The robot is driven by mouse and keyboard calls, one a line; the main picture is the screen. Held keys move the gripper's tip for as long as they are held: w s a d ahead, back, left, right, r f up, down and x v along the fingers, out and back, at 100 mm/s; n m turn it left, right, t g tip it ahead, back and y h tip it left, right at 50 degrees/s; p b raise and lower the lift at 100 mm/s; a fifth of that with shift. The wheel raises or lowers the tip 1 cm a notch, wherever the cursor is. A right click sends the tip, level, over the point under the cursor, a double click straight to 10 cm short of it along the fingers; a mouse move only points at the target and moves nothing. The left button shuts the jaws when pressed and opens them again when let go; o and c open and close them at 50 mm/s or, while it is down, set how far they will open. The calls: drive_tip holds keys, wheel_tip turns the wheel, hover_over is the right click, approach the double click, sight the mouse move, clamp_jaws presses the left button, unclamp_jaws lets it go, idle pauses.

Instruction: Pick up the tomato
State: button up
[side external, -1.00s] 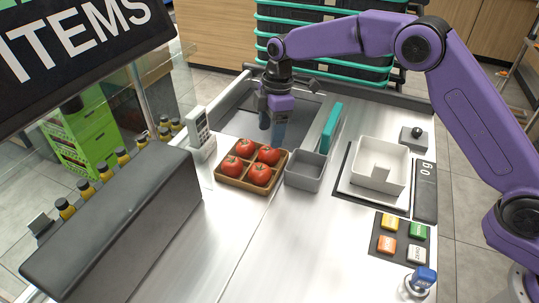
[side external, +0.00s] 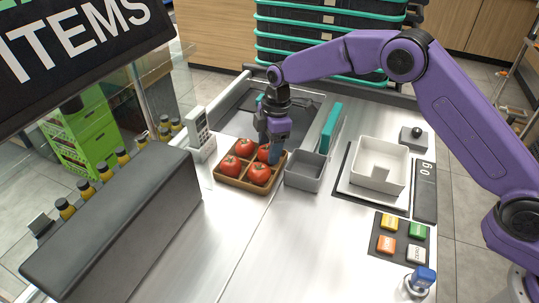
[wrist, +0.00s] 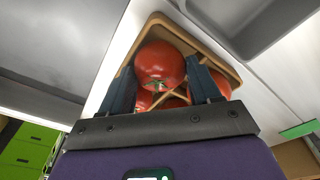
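Several red tomatoes sit in a wooden divided tray (side external: 233,183), one per compartment. The front tomato (side external: 258,173), left tomato (side external: 230,165) and back tomato (side external: 244,147) show clearly in the side view. The right-hand tomato (side external: 263,153) is partly hidden by my gripper (side external: 270,156), which is low over that compartment. In the wrist view, my gripper (wrist: 162,70) is open, with its dark blue fingers apart on either side of a tomato (wrist: 160,64). I cannot tell whether they touch it. Other tomatoes (wrist: 212,84) are partly hidden behind the fingers.
A grey bin (side external: 304,171) stands just right of the tray. Further right are a white container (side external: 380,155) on a scale and a button pad (side external: 390,251). A white handheld device (side external: 201,130) stands to the left. The metal counter in front is clear.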

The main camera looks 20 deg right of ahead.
drive_tip(key=shift+s+f, duration=0.4)
drive_tip(key=shift+f, duration=0.1)
drive_tip(key=shift+c, duration=0.5)
drive_tip(key=shift+r, duration=0.55)
wheel_tip(320, 180, up, 2)
drive_tip(key=shift+r, duration=0.25)
drive_tip(key=s+d+r, duration=0.7)
drive_tip(key=s+r, duration=0.3)
drive_tip(key=s, duration=0.2)
drive_tip(key=s+d+r+m+h, duration=0.1)
drive_tip(key=d+m, duration=0.9)
drive_tip(key=m, duration=0.8)
drive_tip(key=s+d+r+m+h, duration=0.1)
drive_tip(key=d+m, duration=1)
drive_tip(key=m, duration=0.7)
drive_tip(key=shift+r+h, duration=0.3)
drive_tip(key=shift+h, duration=0.1)
